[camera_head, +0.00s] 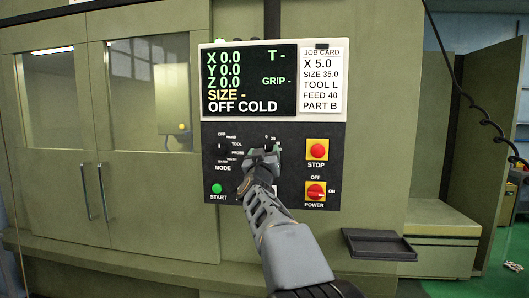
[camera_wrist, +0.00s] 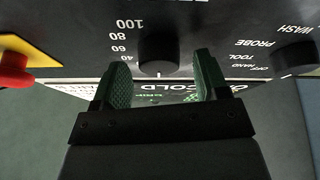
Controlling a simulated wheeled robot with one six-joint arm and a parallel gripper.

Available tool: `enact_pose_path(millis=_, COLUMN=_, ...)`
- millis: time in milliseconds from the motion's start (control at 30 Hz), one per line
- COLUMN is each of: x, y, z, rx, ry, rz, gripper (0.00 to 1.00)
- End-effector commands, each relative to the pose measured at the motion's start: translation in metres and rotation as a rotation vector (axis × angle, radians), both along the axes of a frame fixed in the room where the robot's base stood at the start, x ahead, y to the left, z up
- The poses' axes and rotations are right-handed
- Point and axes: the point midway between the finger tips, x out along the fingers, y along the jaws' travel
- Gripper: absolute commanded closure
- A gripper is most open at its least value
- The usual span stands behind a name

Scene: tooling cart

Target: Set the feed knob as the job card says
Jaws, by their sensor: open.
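The job card (camera_head: 320,82) beside the screen reads FEED 40. The feed knob (camera_wrist: 158,50) is a dark round knob in the wrist view, with the numbers 40, 60, 80 and 100 on its left. A small pale mark shows at its lower edge, but I cannot tell for sure which number it points to. My gripper (camera_head: 264,152) hides the knob in the head view. In the wrist view my gripper (camera_wrist: 163,82) is open and empty, its green-padded fingers spread either side of the knob's line and apparently short of it.
The mode knob (camera_head: 223,147) is left of my gripper; the red STOP button (camera_head: 317,151) and the POWER switch (camera_head: 315,191) are to the right. The green START button (camera_head: 216,188) is lower left. The screen (camera_head: 250,80) reads OFF COLD. A dark tray (camera_head: 379,246) juts out lower right.

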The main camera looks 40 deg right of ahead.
Motion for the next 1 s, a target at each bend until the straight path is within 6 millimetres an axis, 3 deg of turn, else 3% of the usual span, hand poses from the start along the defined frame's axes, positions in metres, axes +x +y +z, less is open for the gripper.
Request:
enact_pose_path(millis=333, x=0.0019, y=-0.0020, z=0.0007, rx=0.000, ry=0.000, rz=0.000, gripper=0.32)
enact_pose_path(millis=833, x=0.0017, y=-0.0018, z=0.0007, rx=0.000, ry=0.000, rz=0.000, gripper=0.79)
enact_pose_path(millis=1000, x=0.0019, y=-0.0018, z=0.0010, rx=0.007, ry=-0.006, rz=0.000, gripper=0.81)
